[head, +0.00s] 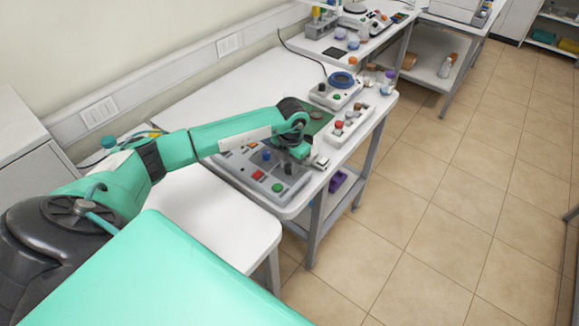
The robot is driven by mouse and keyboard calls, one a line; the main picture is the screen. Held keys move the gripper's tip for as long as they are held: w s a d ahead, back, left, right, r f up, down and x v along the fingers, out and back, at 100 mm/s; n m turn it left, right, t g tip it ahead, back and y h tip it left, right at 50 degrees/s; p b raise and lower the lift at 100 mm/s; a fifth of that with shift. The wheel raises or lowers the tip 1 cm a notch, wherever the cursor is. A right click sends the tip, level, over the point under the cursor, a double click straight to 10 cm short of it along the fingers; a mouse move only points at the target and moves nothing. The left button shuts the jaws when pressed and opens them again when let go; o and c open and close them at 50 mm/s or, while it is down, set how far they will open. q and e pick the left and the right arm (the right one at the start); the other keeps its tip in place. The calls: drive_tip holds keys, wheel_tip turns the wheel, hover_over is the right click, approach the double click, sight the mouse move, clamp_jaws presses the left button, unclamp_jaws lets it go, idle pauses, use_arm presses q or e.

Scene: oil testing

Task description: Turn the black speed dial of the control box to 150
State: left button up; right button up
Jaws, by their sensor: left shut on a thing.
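My left arm reaches across from the left, and my left gripper (302,160) is low over the far right part of the box, pointing down. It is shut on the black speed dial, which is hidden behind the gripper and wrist. The dial's marks and any reading cannot be made out. My right gripper is out of view.
A white tray of small bottles (350,124) and a white device with a blue ring (342,80) stand farther back. A bare white surface (215,215) lies on the near side, and open tiled floor to the right.

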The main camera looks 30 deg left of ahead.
use_arm(q)
drive_tip(key=m+b, duration=0.2)
drive_tip(key=b, duration=0.1)
drive_tip(key=m+b, duration=0.5)
drive_tip(key=b, duration=0.1)
drive_tip(key=shift+f+m, duration=0.25)
drive_tip(key=shift+m, duration=0.05)
drive_tip(key=shift+r+m+b, duration=0.2)
drive_tip(key=shift+m+b, duration=1.25)
drive_tip(key=shift+m, duration=0.05)
drive_tip(key=shift+s, duration=0.1)
drive_tip(key=o, duration=1)
drive_tip(key=shift+d, duration=0.1)
